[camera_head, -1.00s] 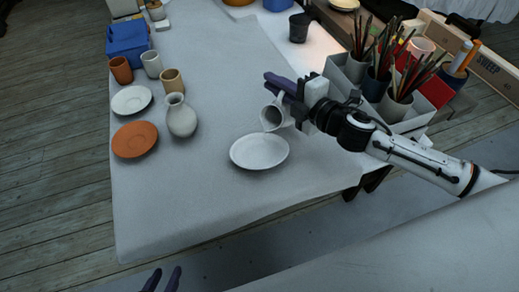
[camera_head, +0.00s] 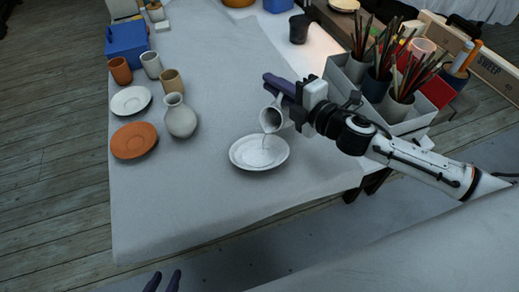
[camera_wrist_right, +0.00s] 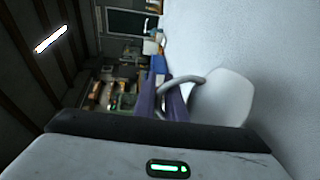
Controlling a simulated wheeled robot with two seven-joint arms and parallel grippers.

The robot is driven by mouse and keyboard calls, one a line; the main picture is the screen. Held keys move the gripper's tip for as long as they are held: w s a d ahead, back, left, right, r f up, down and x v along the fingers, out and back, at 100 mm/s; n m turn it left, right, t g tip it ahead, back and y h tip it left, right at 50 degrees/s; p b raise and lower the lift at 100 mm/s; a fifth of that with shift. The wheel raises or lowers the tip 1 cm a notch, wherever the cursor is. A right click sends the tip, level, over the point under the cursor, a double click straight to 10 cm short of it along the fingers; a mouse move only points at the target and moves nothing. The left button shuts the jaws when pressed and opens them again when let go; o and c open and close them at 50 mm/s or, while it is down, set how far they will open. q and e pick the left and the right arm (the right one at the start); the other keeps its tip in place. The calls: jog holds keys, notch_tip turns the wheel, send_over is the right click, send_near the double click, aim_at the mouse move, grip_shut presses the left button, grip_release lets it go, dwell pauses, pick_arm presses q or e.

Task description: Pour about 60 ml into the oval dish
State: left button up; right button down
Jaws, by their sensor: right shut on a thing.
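The white oval dish (camera_head: 252,157) lies on the cloth-covered table. My right gripper (camera_head: 281,88) is shut on a pale grey jug (camera_head: 271,117), which is tipped with its mouth toward the dish, above the dish's far right side. A thin stream seems to run from the jug's mouth down into the dish. In the right wrist view the purple fingers (camera_wrist_right: 160,100) are at the jug's handle, and the pale jug body (camera_wrist_right: 222,97) shows beyond. The fingertips of my left gripper (camera_head: 163,281) show at the bottom edge, apart from each other, with nothing visible between them.
A grey vase (camera_head: 180,118), an orange plate (camera_head: 134,141), a white plate (camera_head: 130,101) and several cups stand at the left. A grey caddy with brush pots (camera_head: 397,107) stands to the right, near my right arm. The table's front left is clear.

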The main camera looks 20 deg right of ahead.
pick_arm(q)
jog(key=shift+d+f+b, duration=0.2)
jog(key=shift+f+b, duration=0.35)
jog(key=shift+b, duration=0.2)
pick_arm(e)
jog(key=shift+s+a+n, duration=0.2)
jog(key=shift+a+n, duration=0.1)
jog(key=shift+n, duration=0.2)
pick_arm(q)
jog(key=shift+w+d, duration=0.15)
jog(key=shift+w, duration=0.05)
pick_arm(e)
jog(key=shift+s+a, duration=0.1)
jog(key=shift+a, duration=0.05)
pick_arm(q)
jog(key=shift+f+b, duration=0.15)
jog(key=shift+b, duration=0.3)
pick_arm(e)
jog(key=shift+f+n+t, duration=0.1)
jog(key=shift+n+t, duration=0.2)
